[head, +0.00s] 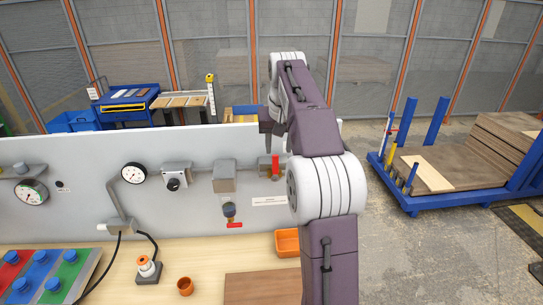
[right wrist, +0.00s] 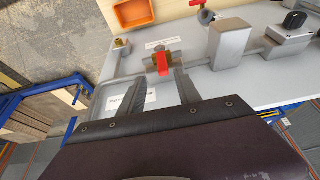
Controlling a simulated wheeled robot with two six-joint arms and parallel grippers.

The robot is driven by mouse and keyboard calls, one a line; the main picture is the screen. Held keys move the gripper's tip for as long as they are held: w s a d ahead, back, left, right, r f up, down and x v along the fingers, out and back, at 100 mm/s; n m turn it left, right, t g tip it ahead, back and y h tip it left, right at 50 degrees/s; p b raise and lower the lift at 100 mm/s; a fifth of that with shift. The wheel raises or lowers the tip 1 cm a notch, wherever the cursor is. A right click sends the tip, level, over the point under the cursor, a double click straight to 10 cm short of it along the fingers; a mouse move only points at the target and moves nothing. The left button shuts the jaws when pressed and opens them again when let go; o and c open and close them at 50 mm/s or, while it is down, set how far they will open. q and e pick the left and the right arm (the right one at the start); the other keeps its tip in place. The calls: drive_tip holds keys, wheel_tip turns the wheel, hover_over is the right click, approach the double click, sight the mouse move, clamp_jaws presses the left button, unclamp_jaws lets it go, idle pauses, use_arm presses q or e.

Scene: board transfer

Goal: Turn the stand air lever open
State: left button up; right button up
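A red lever (head: 276,166) stands upright on a valve at the right end of the pipe on the grey panel (head: 75,215). In the right wrist view the red lever (right wrist: 163,66) is just beyond the fingertips, between their lines. I cannot read the labels to tell which is the stand air lever. My right gripper (head: 270,146) is above the upright lever, partly hidden by my arm. In the right wrist view its fingers (right wrist: 160,80) are apart with nothing held. My left gripper is not in view.
Gauges (head: 133,173) and a black knob (head: 173,184) are on the panel. An orange bin (head: 287,242), an orange cup (head: 185,286) and a coloured block tray (head: 45,278) are on the wooden bench. A blue cart (head: 480,192) stands right, beyond open floor.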

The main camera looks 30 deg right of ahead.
sight(276, 160)
drive_tip(key=x, duration=0.8)
drive_tip(key=shift+a+b, duration=0.15)
drive_tip(key=shift+b, duration=0.25)
drive_tip(key=shift+w+f, duration=0.25)
drive_tip(key=shift+f, duration=0.2)
drive_tip(key=shift+a, duration=0.15)
clamp_jaws()
idle(0.4)
